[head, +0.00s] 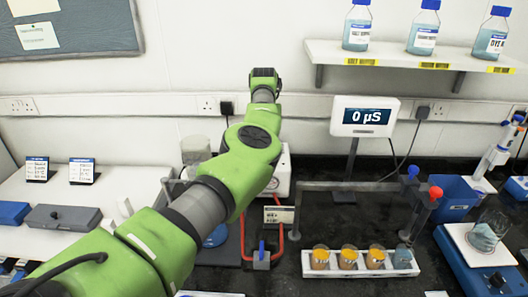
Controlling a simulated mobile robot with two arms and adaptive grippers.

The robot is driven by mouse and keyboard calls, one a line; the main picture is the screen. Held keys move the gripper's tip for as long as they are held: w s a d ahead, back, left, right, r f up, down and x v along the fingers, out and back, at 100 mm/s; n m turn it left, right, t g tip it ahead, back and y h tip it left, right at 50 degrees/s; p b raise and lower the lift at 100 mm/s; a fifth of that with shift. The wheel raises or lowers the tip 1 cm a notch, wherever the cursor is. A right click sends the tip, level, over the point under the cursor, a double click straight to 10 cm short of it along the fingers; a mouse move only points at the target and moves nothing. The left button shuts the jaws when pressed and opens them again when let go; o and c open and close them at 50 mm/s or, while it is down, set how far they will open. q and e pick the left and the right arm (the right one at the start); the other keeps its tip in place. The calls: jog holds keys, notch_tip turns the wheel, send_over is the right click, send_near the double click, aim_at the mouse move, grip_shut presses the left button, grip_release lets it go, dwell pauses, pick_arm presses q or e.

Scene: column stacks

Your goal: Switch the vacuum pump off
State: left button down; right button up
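A white box-shaped unit (283,172), which looks like the vacuum pump, stands on the dark bench behind my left arm. Only its right part shows, with a small dark round spot low on its front. Its switch cannot be made out. Red tubing runs on the bench in front of it, near a small label card (279,214). My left arm reaches from the lower left across the middle of the view, up in front of the wall. No fingers of my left gripper can be made out. My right gripper is not in view.
A white rack (343,272) with several orange-topped jars is at the front. A balance with a beaker (488,236) is at the right. Bottles stand on a wall shelf (420,55).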

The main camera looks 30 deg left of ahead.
pick_arm(q)
jog(key=shift+w+a+r, duration=0.1)
dwell(0.3)
jog(key=c, duration=1.9)
grip_release()
jog(key=r, duration=0.8)
jog(key=s+r, duration=0.1)
jog(key=r, duration=0.3)
jog(key=shift+d, duration=0.35)
jog(key=shift+f, duration=0.15)
